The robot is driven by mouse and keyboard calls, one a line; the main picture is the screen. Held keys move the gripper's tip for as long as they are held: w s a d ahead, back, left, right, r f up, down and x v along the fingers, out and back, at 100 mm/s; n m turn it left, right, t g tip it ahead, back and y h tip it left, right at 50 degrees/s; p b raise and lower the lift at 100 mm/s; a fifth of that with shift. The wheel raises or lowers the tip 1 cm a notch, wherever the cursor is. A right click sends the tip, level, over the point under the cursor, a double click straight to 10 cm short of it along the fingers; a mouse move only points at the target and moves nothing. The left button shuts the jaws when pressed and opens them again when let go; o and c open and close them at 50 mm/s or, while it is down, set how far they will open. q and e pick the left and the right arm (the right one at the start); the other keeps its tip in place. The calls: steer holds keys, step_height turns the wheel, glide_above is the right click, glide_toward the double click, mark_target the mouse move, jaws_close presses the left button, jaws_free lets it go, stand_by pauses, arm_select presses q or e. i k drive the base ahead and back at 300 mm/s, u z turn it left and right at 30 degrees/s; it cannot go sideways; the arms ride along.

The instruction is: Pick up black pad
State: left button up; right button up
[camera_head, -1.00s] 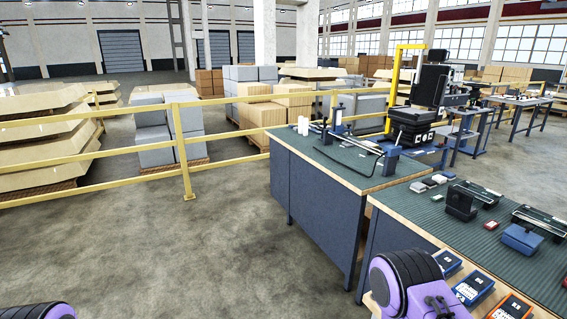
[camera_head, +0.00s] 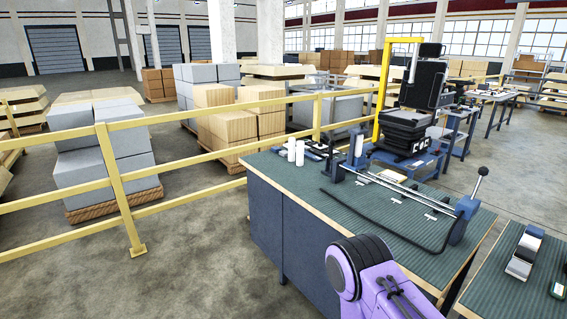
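I cannot single out a black pad for certain. Small dark items (camera_head: 322,150) lie at the back of the near bench, next to white cylinders (camera_head: 296,152), too small to make out. A long thin black strip (camera_head: 385,235) curves over the green bench top (camera_head: 300,187). A purple and black part of my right arm shows at the bottom, in front of the bench. Neither of my grippers is in view.
A metal rod fixture with a lever (camera_head: 468,207) stands on the bench. A black seat (camera_head: 427,90) is on a stand behind it. A second bench (camera_head: 505,300) is at the lower right. A yellow railing (camera_head: 117,190) crosses the left; grey floor lies before it.

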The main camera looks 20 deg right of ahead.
mark_target(523, 254)
steer(key=i, duration=2.35)
steer(key=z, duration=3.75)
